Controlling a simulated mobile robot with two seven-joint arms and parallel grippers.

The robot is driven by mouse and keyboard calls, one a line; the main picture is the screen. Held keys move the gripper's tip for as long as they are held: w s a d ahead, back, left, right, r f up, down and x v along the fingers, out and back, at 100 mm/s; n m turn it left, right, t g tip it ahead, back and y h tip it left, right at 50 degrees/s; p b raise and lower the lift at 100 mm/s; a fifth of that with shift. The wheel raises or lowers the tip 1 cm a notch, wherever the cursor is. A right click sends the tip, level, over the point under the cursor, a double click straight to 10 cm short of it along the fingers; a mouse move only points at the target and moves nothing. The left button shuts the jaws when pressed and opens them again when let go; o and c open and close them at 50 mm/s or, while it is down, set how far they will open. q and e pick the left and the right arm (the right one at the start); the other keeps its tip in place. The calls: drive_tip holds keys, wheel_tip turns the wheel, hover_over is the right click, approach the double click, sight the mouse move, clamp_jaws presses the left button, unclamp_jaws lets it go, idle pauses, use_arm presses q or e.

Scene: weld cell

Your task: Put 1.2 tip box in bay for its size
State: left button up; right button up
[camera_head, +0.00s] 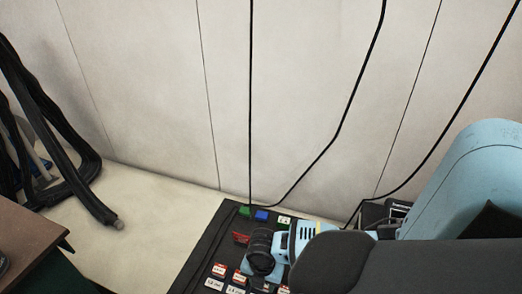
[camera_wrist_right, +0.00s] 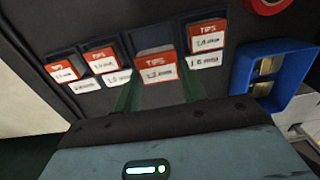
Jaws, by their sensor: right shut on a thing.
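The tip box (camera_wrist_right: 155,66), with a red TIPS band over a white label that seems to read 1.2 mm, is in the middle of the right wrist view. My right gripper (camera_wrist_right: 157,82) is shut on it, with a dark green finger on each side. The box is at a dark blue bay (camera_wrist_right: 149,39) between its neighbours; I cannot tell whether it is seated. It covers the label below that bay. In the head view my right wrist (camera_head: 263,252) is over the dark panel and hides the box. My left gripper is not in view.
Other TIPS boxes sit in bays to the left (camera_wrist_right: 102,59) and right (camera_wrist_right: 207,38), with size labels such as the 1.6 mm label (camera_wrist_right: 205,61). A blue holder (camera_wrist_right: 270,75) is close on the right. Black cables (camera_head: 340,128) hang behind the panel (camera_head: 207,245).

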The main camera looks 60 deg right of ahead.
drive_tip(key=shift+w+d, duration=0.3)
drive_tip(key=shift+w+d+f+b, duration=0.15)
drive_tip(key=shift+f+b, duration=0.85)
drive_tip(key=shift+f, duration=0.85)
drive_tip(key=shift+f, duration=0.1)
drive_tip(key=o, duration=1)
wheel_tip(320, 180, up, 12)
drive_tip(key=p, duration=0.4)
drive_tip(key=shift+f, duration=0.2)
drive_tip(key=shift+r+p, duration=0.3)
drive_tip(key=shift+r, duration=0.05)
